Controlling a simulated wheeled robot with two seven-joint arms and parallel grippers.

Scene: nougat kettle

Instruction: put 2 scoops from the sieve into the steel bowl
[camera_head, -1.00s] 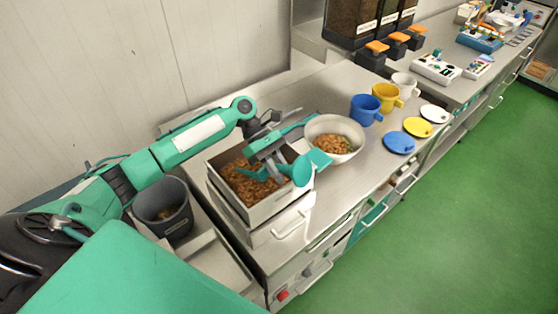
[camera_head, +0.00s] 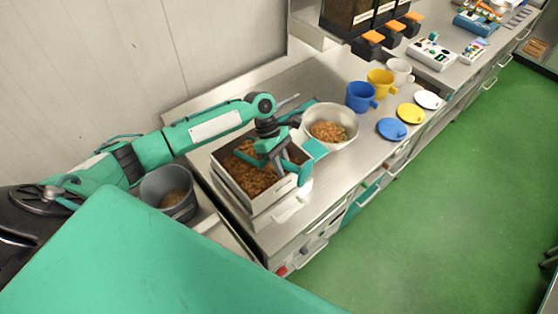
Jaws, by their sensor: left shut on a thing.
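The sieve (camera_head: 268,203) is a pale rectangular box holding brown nut-like pieces, at the middle of the view. My left gripper (camera_head: 271,146) is over it, shut on a teal tool that looks like a scoop (camera_head: 292,172). The steel bowl (camera_head: 345,141) stands just beyond the sieve to the right, with brown pieces inside. My right gripper is not in view.
A dark grey pot (camera_head: 167,196) stands left of the sieve. Blue (camera_head: 361,97), yellow (camera_head: 380,82) and white (camera_head: 399,70) mugs with matching lids stand farther along the counter. Dispensers (camera_head: 372,42) stand behind.

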